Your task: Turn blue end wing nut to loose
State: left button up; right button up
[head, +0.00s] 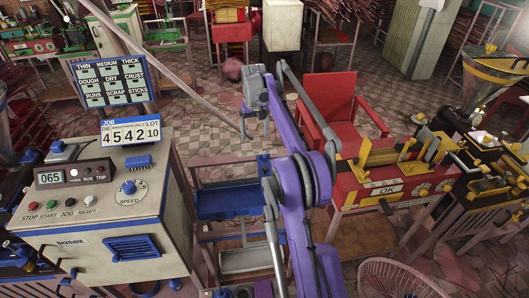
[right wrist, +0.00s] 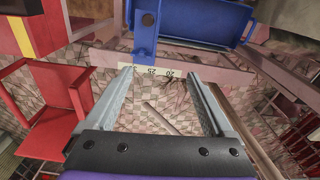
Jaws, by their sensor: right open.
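No blue wing nut can be clearly made out. In the right wrist view a blue upright bracket (right wrist: 146,35) with a dark round spot stands at the end of a blue trough (right wrist: 205,18), beside a pale strip with dark marks (right wrist: 165,72). In the head view the blue trough (head: 228,203) lies left of my purple right arm, which hides part of the area. My right gripper (head: 255,125) is beyond the trough; in its wrist view (right wrist: 160,100) its two silver fingers are apart with nothing between them. My left gripper is not in view.
A control box (head: 100,215) with a speed dial stands at left. A red chair (head: 332,115) and a red machine (head: 385,185) stand right of my arm. A pale pole (head: 185,85) slants across the tiled floor behind. Tiled floor shows below the fingers.

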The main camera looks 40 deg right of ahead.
send_over(264, 156)
notch_tip(264, 156, down, 3)
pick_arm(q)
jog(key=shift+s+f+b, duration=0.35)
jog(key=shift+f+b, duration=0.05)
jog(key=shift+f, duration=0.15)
pick_arm(e)
jog(key=shift+m+g, duration=0.3)
jog(key=shift+m, duration=0.1)
jog(key=f, duration=1.1)
jog(key=shift+w+d, duration=0.15)
jog(key=shift+d, duration=0.05)
jog(key=shift+c, duration=0.3)
jog(key=c, duration=1.3)
